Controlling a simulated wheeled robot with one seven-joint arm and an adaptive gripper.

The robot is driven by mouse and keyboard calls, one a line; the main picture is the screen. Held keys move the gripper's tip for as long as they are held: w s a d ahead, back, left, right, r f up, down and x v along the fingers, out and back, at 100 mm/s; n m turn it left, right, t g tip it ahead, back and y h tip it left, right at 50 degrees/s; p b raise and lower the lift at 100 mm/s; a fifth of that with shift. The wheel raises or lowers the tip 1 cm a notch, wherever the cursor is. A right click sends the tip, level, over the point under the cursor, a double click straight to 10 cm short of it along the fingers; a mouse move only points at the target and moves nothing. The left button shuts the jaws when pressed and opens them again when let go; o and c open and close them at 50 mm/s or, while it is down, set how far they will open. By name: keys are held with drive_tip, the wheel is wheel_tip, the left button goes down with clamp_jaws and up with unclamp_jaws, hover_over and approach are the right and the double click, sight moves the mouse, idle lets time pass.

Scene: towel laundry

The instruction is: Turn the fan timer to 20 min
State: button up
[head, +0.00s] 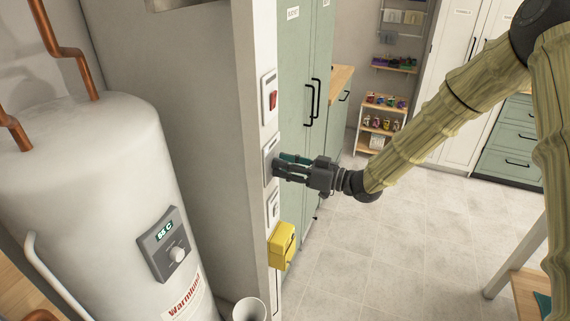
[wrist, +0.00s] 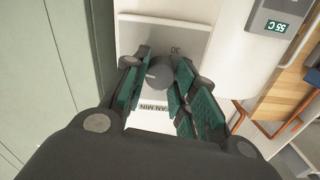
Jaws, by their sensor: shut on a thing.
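The fan timer is a pale plate (head: 267,151) on the end face of the wall. In the wrist view its plate (wrist: 190,36) appears upside down, with "30" and part of "FAN MIN" readable. Its round grey knob (wrist: 158,73) sits between my fingers. My gripper (head: 279,168) reaches in from the right, and its teal-padded fingers (wrist: 159,80) are closed on the knob from both sides. The fingers hide part of the dial, and I cannot tell which number the knob points to. In the head view the knob is hidden behind the fingers.
A red switch (head: 272,100) is above the timer. Another switch plate (head: 273,208) and a yellow box (head: 281,246) are below it. A white water heater (head: 90,165) stands left, its display reading 55 C. Green cabinets (head: 306,60) are just right. The tiled floor (head: 400,240) is clear.

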drive_tip(key=shift+m+p, duration=1.25)
drive_tip(key=shift+m, duration=2.55)
drive_tip(key=o, duration=1)
drive_tip(key=shift+o, duration=0.2)
drive_tip(key=shift+d, duration=0.15)
drive_tip(key=v, duration=1.2)
